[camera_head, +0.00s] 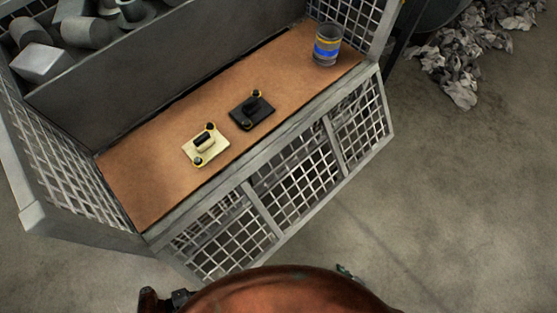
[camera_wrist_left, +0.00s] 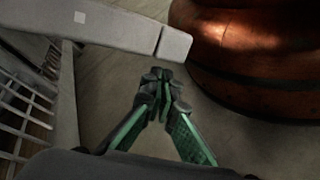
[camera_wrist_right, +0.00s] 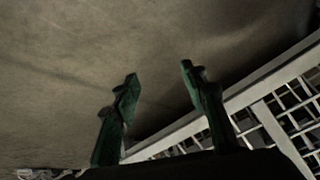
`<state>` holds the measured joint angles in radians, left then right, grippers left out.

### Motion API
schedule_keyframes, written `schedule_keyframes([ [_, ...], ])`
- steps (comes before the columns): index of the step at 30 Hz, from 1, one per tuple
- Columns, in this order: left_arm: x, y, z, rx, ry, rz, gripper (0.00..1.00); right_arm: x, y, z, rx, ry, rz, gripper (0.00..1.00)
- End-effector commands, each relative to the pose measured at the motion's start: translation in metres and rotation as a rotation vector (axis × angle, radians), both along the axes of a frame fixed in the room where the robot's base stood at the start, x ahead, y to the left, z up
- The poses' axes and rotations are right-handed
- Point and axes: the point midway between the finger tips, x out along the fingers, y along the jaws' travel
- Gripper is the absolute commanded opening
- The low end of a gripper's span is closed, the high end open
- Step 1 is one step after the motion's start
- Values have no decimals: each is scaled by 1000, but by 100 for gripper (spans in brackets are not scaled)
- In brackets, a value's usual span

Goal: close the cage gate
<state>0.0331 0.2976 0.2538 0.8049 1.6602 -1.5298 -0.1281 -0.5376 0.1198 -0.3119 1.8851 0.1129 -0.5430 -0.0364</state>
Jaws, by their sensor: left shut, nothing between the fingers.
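The cage (camera_head: 30,217) has grey mesh sides. Its gate (camera_head: 250,208) seems to be the mesh front panel in three sections, hanging down outside below the shelf's front edge. In the right wrist view, a grey rail with mesh, probably the gate (camera_wrist_right: 262,92), runs behind the right finger. My right gripper (camera_wrist_right: 160,76) is open, with only floor showing between its fingers. In the head view only a green bit of it (camera_head: 347,272) shows past my orange body. My left gripper (camera_wrist_left: 164,76) is shut and empty, below a grey bar (camera_wrist_left: 105,26); the head view does not clearly show it.
On the brown shelf (camera_head: 140,190) lie a cream part (camera_head: 216,151) and a black part (camera_head: 246,118); a can (camera_head: 327,45) with a blue band stands at its far right. A bin (camera_head: 110,60) behind holds grey blocks. Crumpled scraps (camera_head: 455,75) lie at upper right.

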Motion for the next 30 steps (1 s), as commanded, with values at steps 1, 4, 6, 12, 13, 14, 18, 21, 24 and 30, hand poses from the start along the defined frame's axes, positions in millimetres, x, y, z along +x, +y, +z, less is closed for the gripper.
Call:
schedule_keyframes([
  [1,13,2,-10,-62,-24,33,0,-3,5,-13,15,9,-9,40],
  [4,45,7,4,-187,-111,92,0,3,12,-11,42,1,-24,40],
  [6,63,12,15,-257,-169,125,0,7,15,-7,59,-3,-32,40],
  [12,90,25,38,-371,-286,172,0,15,20,4,84,-18,-46,40],
  [13,92,26,41,-379,-294,175,0,16,21,6,85,-20,-47,40],
  [14,93,26,42,-384,-301,176,0,17,21,7,85,-21,-47,40],
  [18,95,27,47,-391,-312,178,0,18,21,10,87,-24,-48,40],
  [21,95,27,47,-390,-311,178,0,18,21,10,87,-24,-48,40],
  [24,96,24,47,-390,-310,177,0,18,21,11,87,-23,-48,40],
  [30,108,1,52,-391,-314,176,0,19,23,18,91,-8,-47,40],
])
